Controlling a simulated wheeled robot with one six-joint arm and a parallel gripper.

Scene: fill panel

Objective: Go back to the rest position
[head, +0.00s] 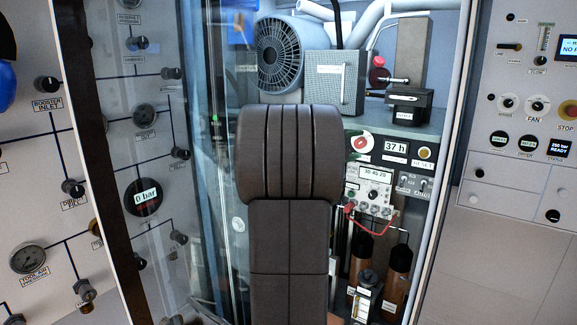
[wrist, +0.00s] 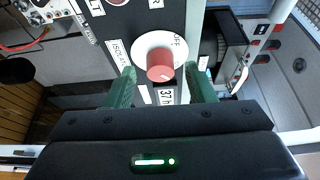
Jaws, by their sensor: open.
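My gripper (wrist: 160,72) shows in the wrist view with its two green fingers apart and nothing held. The red isolator knob (wrist: 160,66) on its white round plate appears between the fingertips, with clear gaps on both sides. How far the tips are from it in depth I cannot tell.
A clear door (head: 170,150) stands at the left of the open cabinet. Inside are a grey fan motor (head: 280,55), a 37 h display (head: 395,147) and a module with a red cable (head: 370,190). A control panel (head: 520,110) stands at the right.

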